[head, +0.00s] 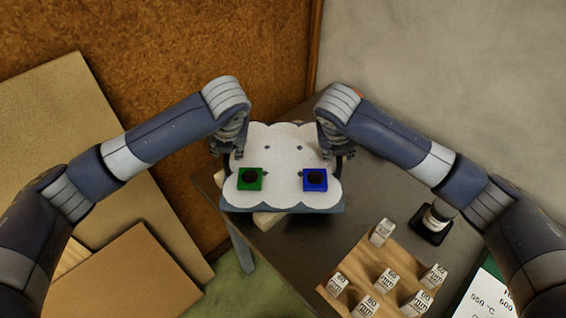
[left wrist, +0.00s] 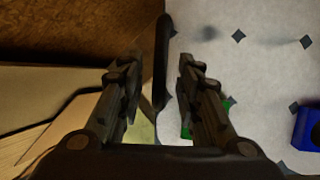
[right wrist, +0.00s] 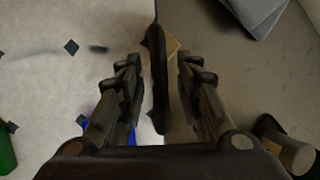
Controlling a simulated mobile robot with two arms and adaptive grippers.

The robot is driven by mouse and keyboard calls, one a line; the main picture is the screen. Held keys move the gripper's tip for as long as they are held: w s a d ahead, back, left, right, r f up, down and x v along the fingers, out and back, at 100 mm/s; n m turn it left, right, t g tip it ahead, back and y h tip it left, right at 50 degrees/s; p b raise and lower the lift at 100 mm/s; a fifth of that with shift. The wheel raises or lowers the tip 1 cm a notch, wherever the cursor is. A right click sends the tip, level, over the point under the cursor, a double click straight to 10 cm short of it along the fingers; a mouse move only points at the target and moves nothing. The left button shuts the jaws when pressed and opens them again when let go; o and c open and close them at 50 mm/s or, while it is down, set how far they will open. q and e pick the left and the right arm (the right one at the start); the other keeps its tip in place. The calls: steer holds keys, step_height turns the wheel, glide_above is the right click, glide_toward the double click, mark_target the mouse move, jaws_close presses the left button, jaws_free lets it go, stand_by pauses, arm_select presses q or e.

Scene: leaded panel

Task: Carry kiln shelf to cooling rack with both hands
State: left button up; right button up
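The kiln shelf (head: 282,180) looks like a white, cloud-edged slab on a blue-grey base, lying at the table's far end. It bears a green square (head: 250,185) and a blue square (head: 315,187), each with a dark round piece on top. A dark upright handle stands at each side. My left gripper (left wrist: 155,95) is open, its fingers on either side of the left handle (left wrist: 162,60), with gaps showing. My right gripper (right wrist: 160,95) is open, its fingers astride the right handle (right wrist: 158,85), also with gaps. I cannot pick out a cooling rack.
A wooden tray (head: 358,258) with several small labelled blocks stands on the grey table (head: 290,245) at front right. A dark-based jar (head: 432,222) and a card (head: 490,290) are further right. Boards (head: 135,270) lean at left; walls close off the back.

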steer(key=shift+s+r, duration=0.1)
steer(key=shift+r, duration=0.1)
arm_select(q)
steer(key=v, duration=0.9)
arm_select(e)
steer(key=v, duration=1.1)
steer(key=shift+s+r, duration=0.15)
steer(key=shift+r, duration=0.1)
arm_select(q)
steer(key=shift+s, duration=0.1)
arm_select(e)
steer(key=shift+a, duration=0.15)
